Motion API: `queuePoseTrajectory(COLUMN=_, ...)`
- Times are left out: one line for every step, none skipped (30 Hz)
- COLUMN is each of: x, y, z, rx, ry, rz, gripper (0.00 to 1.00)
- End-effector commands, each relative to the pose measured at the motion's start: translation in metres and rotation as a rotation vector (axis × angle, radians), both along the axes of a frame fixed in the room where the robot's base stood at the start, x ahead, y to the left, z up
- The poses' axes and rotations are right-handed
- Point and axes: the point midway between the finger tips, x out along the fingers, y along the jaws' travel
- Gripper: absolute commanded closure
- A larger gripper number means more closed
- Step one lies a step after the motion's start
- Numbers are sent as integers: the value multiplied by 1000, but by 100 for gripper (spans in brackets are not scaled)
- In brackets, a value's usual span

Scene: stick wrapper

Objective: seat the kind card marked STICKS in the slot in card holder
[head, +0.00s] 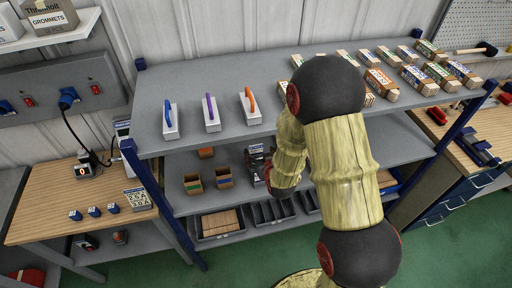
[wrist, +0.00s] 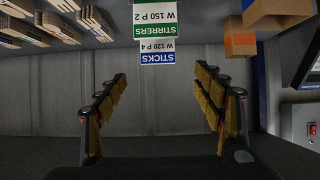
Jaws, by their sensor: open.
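The wrist view is upside down. In it the STICKS card (wrist: 157,52), white with a blue band, is upright just beyond my gripper (wrist: 160,76), centred between the open fingertips and apart from both. A white card with a green STIRRERS band (wrist: 154,22) shows directly below it in the room. I cannot tell whether they overlap, or make out the holder and its slot. In the head view my gripper (head: 258,168) is over the middle shelf, partly behind my arm; a small blue and white card (head: 255,149) shows beside it.
Open cardboard boxes (head: 194,184) stand left of my gripper on the middle shelf (head: 190,207). The top shelf (head: 290,85) above holds trowel-like tools and several wrapped bundles (head: 400,80). Bundles of sticks (wrist: 30,25) and a box (wrist: 240,38) flank the cards in the wrist view.

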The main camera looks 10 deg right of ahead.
Motion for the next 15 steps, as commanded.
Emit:
queuePoseTrajectory(x=2, y=0, z=-1, rx=0, ry=-2, rz=0, gripper=32)
queuePoseTrajectory(x=3, y=0, z=-3, rx=0, ry=-3, rz=0, gripper=32)
queuePoseTrajectory(x=6, y=0, z=-5, rx=0, ry=-3, rz=0, gripper=32)
queuePoseTrajectory(x=8, y=0, z=-6, rx=0, ry=-4, rz=0, gripper=32)
queuePoseTrajectory(x=11, y=0, z=-7, rx=0, ry=-4, rz=0, gripper=32)
queuePoseTrajectory(x=15, y=0, z=-9, rx=0, ry=-4, rz=0, gripper=32)
queuePoseTrajectory(x=17, y=0, z=-10, rx=0, ry=-4, rz=0, gripper=32)
queuePoseTrajectory(x=19, y=0, z=-11, rx=0, ry=-4, rz=0, gripper=32)
queuePoseTrajectory(x=21, y=0, z=-13, rx=0, ry=-4, rz=0, gripper=32)
queuePoseTrajectory(x=23, y=0, z=-14, rx=0, ry=-3, rz=0, gripper=32)
queuePoseTrajectory(x=24, y=-1, z=-15, rx=0, ry=-3, rz=0, gripper=32)
queuePoseTrajectory(x=26, y=-1, z=-16, rx=0, ry=-3, rz=0, gripper=32)
queuePoseTrajectory(x=28, y=-1, z=-17, rx=0, ry=-4, rz=0, gripper=32)
queuePoseTrajectory(x=31, y=-1, z=-18, rx=0, ry=-4, rz=0, gripper=32)
queuePoseTrajectory(x=35, y=-2, z=-20, rx=0, ry=-3, rz=0, gripper=32)
